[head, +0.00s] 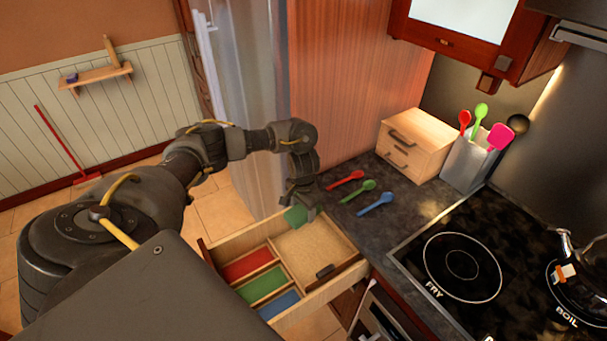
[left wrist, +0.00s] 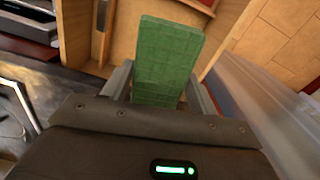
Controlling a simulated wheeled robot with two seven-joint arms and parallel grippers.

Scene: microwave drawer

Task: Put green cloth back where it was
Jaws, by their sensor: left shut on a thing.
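The green cloth (head: 296,216) hangs from my left gripper (head: 301,200) at the far end of the open drawer (head: 335,285). In the left wrist view the cloth (left wrist: 167,58) is a flat green rectangle between the two fingers of my left gripper (left wrist: 160,88), which is shut on it. The cloth appears to be above the drawer; its exact height is unclear. The drawer has red (head: 247,265), green (head: 262,286) and blue (head: 279,305) sections along its left side and a larger bare wooden section (head: 308,249). My right gripper is not in view.
Red (head: 346,181), green (head: 358,191) and blue (head: 375,204) spoons lie on the dark counter beside the drawer. A small wooden drawer box (head: 415,145) and a utensil holder (head: 468,163) stand behind them. A stove (head: 465,262) is at the right, with a kettle (head: 585,275).

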